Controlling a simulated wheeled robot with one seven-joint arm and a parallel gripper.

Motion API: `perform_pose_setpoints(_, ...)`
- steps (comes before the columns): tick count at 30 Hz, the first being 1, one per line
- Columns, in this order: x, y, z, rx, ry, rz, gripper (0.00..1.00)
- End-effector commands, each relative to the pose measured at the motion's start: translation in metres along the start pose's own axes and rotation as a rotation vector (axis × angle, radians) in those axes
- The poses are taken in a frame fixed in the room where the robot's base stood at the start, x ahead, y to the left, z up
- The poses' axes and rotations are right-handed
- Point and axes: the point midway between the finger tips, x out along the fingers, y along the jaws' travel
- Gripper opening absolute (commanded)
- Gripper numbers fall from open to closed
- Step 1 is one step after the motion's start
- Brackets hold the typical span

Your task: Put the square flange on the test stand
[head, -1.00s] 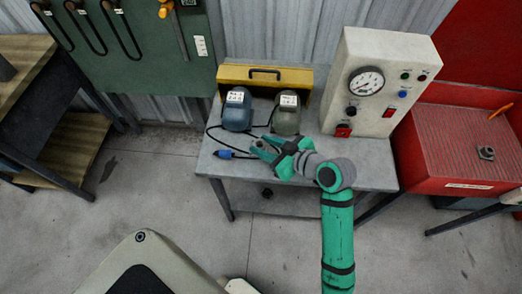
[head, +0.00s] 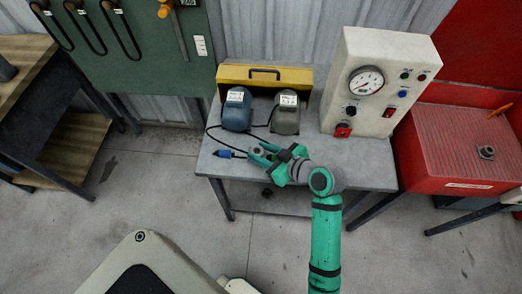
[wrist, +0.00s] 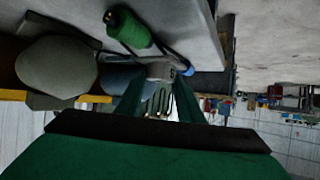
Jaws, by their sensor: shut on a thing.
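My gripper (head: 262,154) is over the front of the grey bench, left of its middle, with green fingers closed on a small grey piece. That piece shows between the fingers in the wrist view (wrist: 160,70). I take it to be the square flange, but its outline is mostly hidden. The cream test stand (head: 350,118) with a round gauge, a red switch and coloured buttons stands at the bench's right end, right of and behind my gripper. Whether the piece touches the bench cannot be told.
A blue motor (head: 237,110) and an olive motor (head: 286,113) stand before a yellow case (head: 265,73). A black cable ends at a blue plug (head: 225,154) left of my gripper. A red bench (head: 440,150) at right bears a grey nut-like part (head: 486,152).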

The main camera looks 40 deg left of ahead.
Motion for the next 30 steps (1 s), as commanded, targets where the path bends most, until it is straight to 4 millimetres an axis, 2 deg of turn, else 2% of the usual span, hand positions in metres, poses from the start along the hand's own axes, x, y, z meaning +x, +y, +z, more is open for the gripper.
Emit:
perform_pose_setpoints(9, 0.003, 0.0, 0.004, -0.002, 0.002, 0.0, 0.03)
perform_pose_setpoints(10, 0.003, 0.0, 0.005, -0.001, 0.0, 0.0, 0.39)
perform_pose_setpoints(12, 0.003, 0.0, 0.005, -0.001, 0.0, 0.0, 0.53)
perform_pose_setpoints(25, 0.0, 0.0, -0.001, -0.002, 0.001, -0.001, 0.53)
perform_pose_setpoints(27, -0.003, -0.001, -0.007, -0.004, 0.001, 0.0, 0.53)
perform_pose_setpoints(30, -0.019, 0.001, -0.005, -0.001, 0.0, 0.004, 0.53)
